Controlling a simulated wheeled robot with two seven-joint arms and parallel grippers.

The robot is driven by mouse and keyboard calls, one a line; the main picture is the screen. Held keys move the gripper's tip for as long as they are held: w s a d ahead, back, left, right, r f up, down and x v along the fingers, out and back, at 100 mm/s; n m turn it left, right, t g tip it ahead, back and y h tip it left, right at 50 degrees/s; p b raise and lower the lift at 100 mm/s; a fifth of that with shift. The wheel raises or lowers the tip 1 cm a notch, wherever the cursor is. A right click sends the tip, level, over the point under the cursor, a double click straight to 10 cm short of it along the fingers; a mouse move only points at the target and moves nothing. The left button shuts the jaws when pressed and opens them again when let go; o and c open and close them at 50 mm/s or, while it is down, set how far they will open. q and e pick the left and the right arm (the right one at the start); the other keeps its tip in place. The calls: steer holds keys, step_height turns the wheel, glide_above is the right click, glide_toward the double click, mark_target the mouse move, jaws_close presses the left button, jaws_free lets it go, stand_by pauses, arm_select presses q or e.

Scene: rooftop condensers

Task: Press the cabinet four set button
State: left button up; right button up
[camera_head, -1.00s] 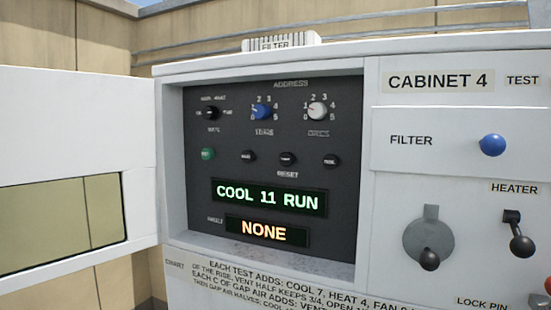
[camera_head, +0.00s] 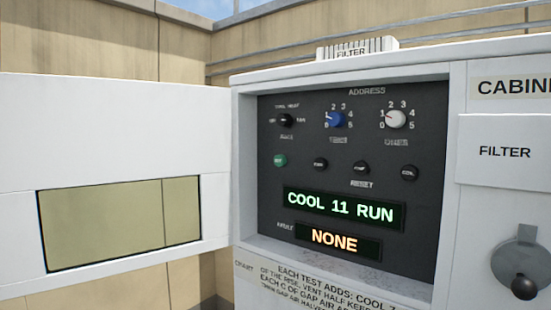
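Cabinet four's dark control panel (camera_head: 310,190) is seen through its open door. A green button (camera_head: 280,160) sits at the left of a row with black buttons (camera_head: 320,164), (camera_head: 361,168) and (camera_head: 409,173). Their small labels are too blurred to read surely, apart from RESET below the row, so I cannot tell which is the set button. Above are a black selector (camera_head: 286,121), a blue address knob (camera_head: 336,119) and a white address knob (camera_head: 395,119). The green display (camera_head: 342,208) reads COOL 11 RUN; the orange display (camera_head: 335,239) reads NONE. Neither gripper is in view.
The white cabinet door (camera_head: 110,130) with its window (camera_head: 100,222) stands swung open to the left. A FILTER panel (camera_head: 505,150) and a grey rotary handle (camera_head: 515,262) are at the right. A tan wall (camera_head: 170,50) stands behind.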

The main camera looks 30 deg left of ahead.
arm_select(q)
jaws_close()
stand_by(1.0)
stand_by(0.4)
